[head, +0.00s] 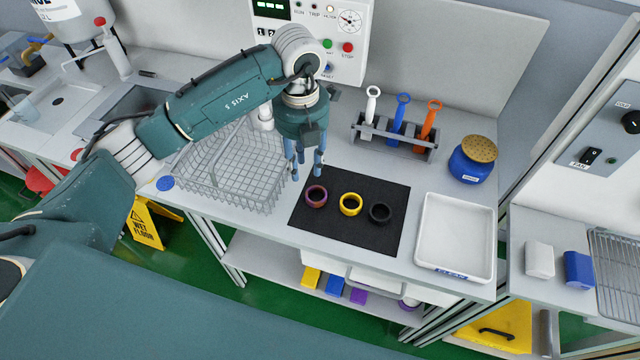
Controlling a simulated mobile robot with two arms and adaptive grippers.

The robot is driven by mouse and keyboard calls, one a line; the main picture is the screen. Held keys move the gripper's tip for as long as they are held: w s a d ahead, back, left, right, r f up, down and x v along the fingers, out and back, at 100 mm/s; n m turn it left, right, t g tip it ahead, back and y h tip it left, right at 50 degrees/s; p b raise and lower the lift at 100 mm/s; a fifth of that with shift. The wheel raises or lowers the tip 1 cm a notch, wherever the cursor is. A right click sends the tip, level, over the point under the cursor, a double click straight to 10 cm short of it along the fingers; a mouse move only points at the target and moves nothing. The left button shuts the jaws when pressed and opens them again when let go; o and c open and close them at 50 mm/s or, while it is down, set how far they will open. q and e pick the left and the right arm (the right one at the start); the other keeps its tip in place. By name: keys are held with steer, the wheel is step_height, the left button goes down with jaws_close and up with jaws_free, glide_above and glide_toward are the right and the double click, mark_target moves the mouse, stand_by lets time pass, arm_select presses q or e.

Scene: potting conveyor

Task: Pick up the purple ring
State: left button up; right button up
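The purple ring (316,196) lies at the left on a black mat (358,238) on the bench, with a yellow ring (350,204) in the middle and a black ring (380,212) to its right. My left gripper (306,171) points down just behind the purple ring, over the mat's far left edge. Its blue fingers are apart with nothing seen between them. My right gripper is not in view.
A wire basket (232,182) stands close to the left of my gripper. A rack (392,146) with white, blue and orange tools, a blue jar (470,166) and a white tray (453,238) stand to the right. A control panel (312,38) is behind.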

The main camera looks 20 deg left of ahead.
arm_select(q)
steer(key=f, duration=0.1)
steer(key=s+f, duration=0.1)
steer(key=f, duration=0.1)
steer(key=shift+f+p, duration=0.1)
steer(key=shift+p, duration=0.3)
steer(key=shift+f, duration=0.25)
step_height(320, 180, down, 4)
steer(key=p, duration=0.2)
steer(key=shift+w+f+p, duration=0.15)
steer(key=shift+f+p, duration=0.05)
steer(key=shift+p, duration=0.2)
steer(key=shift+f, duration=0.45)
steer(key=shift+c, duration=0.8)
jaws_close()
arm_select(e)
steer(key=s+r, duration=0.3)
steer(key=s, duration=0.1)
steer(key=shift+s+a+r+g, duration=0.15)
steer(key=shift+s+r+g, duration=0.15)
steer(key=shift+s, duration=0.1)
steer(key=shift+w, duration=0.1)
